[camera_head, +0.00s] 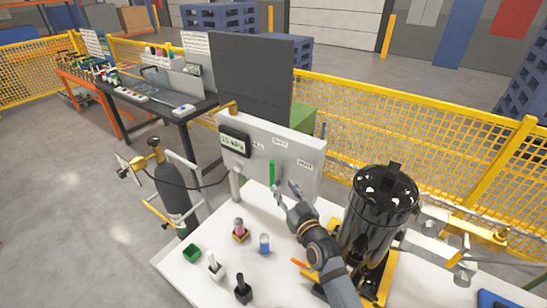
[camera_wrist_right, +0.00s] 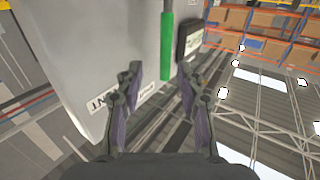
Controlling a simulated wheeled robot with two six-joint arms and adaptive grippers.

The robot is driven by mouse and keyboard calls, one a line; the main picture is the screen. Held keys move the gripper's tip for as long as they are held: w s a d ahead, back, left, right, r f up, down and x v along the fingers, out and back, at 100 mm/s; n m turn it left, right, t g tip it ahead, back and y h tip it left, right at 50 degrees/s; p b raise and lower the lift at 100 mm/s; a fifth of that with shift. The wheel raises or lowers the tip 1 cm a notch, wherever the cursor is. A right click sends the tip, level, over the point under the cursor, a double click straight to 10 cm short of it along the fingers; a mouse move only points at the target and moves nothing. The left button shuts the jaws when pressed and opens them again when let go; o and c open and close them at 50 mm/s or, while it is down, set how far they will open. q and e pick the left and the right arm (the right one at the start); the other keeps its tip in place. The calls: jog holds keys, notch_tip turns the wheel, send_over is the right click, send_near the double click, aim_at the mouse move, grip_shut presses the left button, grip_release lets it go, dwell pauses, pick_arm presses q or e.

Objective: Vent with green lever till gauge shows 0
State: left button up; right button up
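The green lever (camera_head: 272,172) stands about upright on the front of the pale panel (camera_head: 300,146). In the right wrist view the green lever (camera_wrist_right: 167,46) lies beyond my fingertips, roughly in line with the gap between them. My right gripper (camera_head: 286,191) is open and empty, close in front of the panel, just right of and below the lever. Its two fingers (camera_wrist_right: 160,78) are spread wide and seem not to touch the lever. The digital gauge (camera_head: 235,145) on the panel's upper left is lit; its digits are too small to read surely. My left gripper is out of view.
A black tank (camera_head: 378,212) stands right of my right arm. Small coloured parts, including a blue one (camera_head: 264,244) and a green box (camera_head: 191,253), sit on the white table (camera_head: 218,288). A dark gas cylinder (camera_head: 176,193) stands left of it. Yellow mesh fencing (camera_head: 420,128) runs behind.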

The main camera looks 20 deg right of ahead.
aim_at(273, 173)
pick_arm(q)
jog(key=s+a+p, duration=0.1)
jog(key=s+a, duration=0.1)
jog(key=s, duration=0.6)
pick_arm(e)
jog(key=w, duration=0.2)
jog(key=w+a, duration=0.1)
jog(key=w, duration=0.5)
jog(key=shift+w+a+r, duration=0.2)
jog(key=shift+a+r, duration=0.05)
jog(key=shift+r, duration=0.1)
jog(key=shift+w+r, duration=0.1)
jog(key=shift+c, duration=1)
jog(key=c, duration=0.5)
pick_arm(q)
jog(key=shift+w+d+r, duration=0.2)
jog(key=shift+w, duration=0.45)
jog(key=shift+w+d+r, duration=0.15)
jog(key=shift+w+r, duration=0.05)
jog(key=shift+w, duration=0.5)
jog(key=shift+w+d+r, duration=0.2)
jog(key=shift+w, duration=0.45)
pick_arm(e)
grip_shut()
